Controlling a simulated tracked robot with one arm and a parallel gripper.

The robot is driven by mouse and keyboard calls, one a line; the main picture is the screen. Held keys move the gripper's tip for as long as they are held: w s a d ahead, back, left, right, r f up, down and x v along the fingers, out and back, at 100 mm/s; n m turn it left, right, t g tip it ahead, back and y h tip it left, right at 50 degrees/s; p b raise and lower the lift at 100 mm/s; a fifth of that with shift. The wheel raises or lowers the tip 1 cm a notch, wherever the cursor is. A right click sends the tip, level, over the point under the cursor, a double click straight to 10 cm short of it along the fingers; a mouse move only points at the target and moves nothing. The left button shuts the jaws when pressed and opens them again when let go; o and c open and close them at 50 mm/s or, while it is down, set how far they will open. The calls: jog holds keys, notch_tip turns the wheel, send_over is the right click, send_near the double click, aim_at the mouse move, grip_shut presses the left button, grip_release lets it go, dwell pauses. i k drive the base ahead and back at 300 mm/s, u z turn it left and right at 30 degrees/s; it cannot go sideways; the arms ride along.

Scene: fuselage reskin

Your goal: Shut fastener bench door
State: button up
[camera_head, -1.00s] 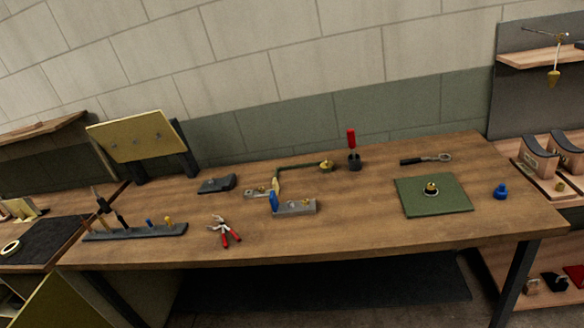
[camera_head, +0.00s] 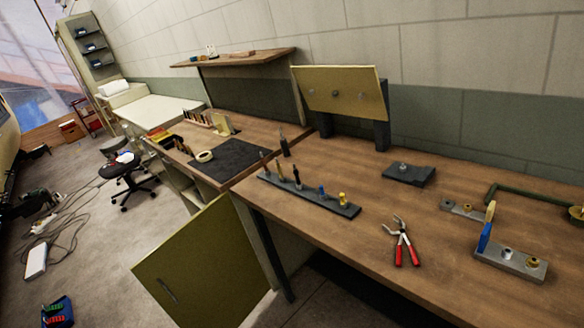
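The fastener bench (camera_head: 262,136) stands left of the middle, with a black mat on its top. Its yellow-olive door (camera_head: 200,268) hangs open at the bench's right end, swung out into the floor space. A slim handle (camera_head: 167,290) shows on the door's face, near its left edge. Part of the bench's open shelving (camera_head: 180,180) shows left of the door. My gripper is not in view.
A wooden workbench (camera_head: 330,230) fills the right, holding a tool rack (camera_head: 308,194), red-handled pliers (camera_head: 402,241) and metal blocks. A black stool (camera_head: 124,172) stands left. Cables (camera_head: 65,228) and a blue tray (camera_head: 57,312) lie on the floor. Floor left of the door looks partly clear.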

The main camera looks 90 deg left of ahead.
aim_at(208, 273)
jog(key=u, duration=0.75)
jog(key=i, duration=0.1)
jog(key=u, duration=2.3)
jog(key=k, duration=0.8)
jog(key=u, duration=0.15)
jog(key=i, duration=0.85)
jog(key=u, duration=0.2)
